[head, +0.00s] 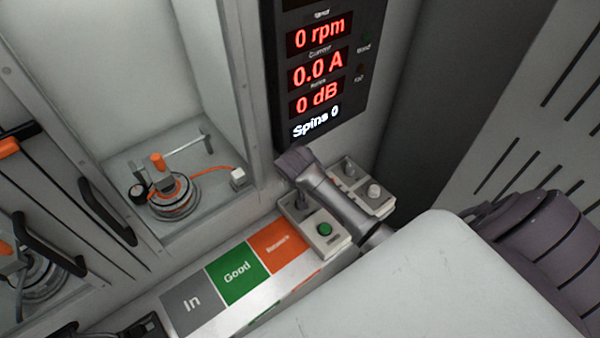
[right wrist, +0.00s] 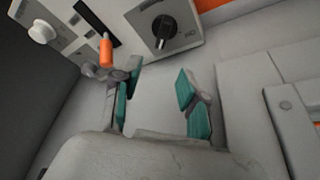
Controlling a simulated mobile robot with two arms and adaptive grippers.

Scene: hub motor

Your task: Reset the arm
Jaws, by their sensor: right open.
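My right arm (head: 450,280) comes in from the lower right of the head view as a large pale link. A grey metal part of its gripper reaches over the small control boxes, and the pale link hides the rest. In the right wrist view my right gripper (right wrist: 160,100) is open, with its two teal pads apart and nothing between them. A box with a black knob (right wrist: 163,30) and an orange-tipped lever (right wrist: 105,50) lie just beyond the fingers. I cannot tell whether the left finger touches the lever. My left gripper does not show.
A control box with a green button (head: 324,229) stands beside the In, Good and Rework label strip (head: 237,273). A hub motor (head: 174,195) sits in a bay on the left. The display (head: 320,70) reads 0 rpm, 0.0 A, 0 dB, Spins 0. Walls stand close around.

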